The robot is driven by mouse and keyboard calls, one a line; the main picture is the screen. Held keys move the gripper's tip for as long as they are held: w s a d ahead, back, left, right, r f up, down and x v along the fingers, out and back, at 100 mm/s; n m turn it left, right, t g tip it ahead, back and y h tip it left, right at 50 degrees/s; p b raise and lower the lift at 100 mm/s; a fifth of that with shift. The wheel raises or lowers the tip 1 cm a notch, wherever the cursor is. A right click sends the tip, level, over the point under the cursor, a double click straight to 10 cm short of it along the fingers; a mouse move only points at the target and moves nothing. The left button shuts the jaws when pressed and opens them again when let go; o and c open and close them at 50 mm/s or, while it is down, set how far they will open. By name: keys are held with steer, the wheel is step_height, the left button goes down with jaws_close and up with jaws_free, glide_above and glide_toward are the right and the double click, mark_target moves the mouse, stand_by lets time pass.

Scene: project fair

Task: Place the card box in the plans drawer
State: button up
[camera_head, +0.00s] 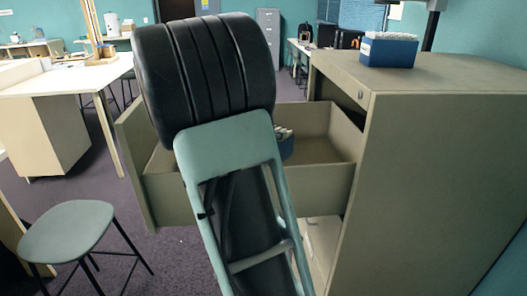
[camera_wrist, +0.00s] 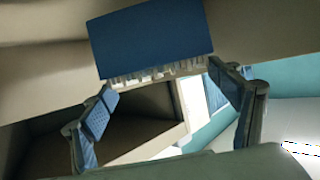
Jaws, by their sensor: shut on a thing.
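The card box is blue with pale cards along its open side. In the wrist view the card box (camera_wrist: 150,40) lies between the fingertips of my gripper (camera_wrist: 161,80), which is shut on it at the card side. In the head view a part of this box (camera_head: 286,149) shows just right of my arm, within the outline of the open plans drawer (camera_head: 338,182). My arm hides the rest of the box and the gripper there. I cannot tell whether the box touches the drawer floor.
A second blue card box (camera_head: 388,52) stands on top of the cabinet (camera_head: 440,160). The drawer sticks out to the left from the cabinet. A grey-green stool (camera_head: 68,228) stands at the lower left, and a white-topped table (camera_head: 60,82) is behind it.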

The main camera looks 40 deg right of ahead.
step_height(320, 180, down, 5)
steer(key=shift+r+b, duration=0.1)
steer(key=shift+b, duration=0.4)
steer(key=shift+f, duration=0.2)
steer(key=o, duration=1.9)
steer(key=shift+r, duration=0.1)
steer(key=shift+a+r, duration=0.2)
steer(key=shift+a, duration=0.15)
steer(key=v, duration=0.6)
steer(key=shift+s+a+r+p, duration=0.1)
steer(key=shift+s+a+p, duration=0.15)
steer(key=shift+a+p, duration=0.15)
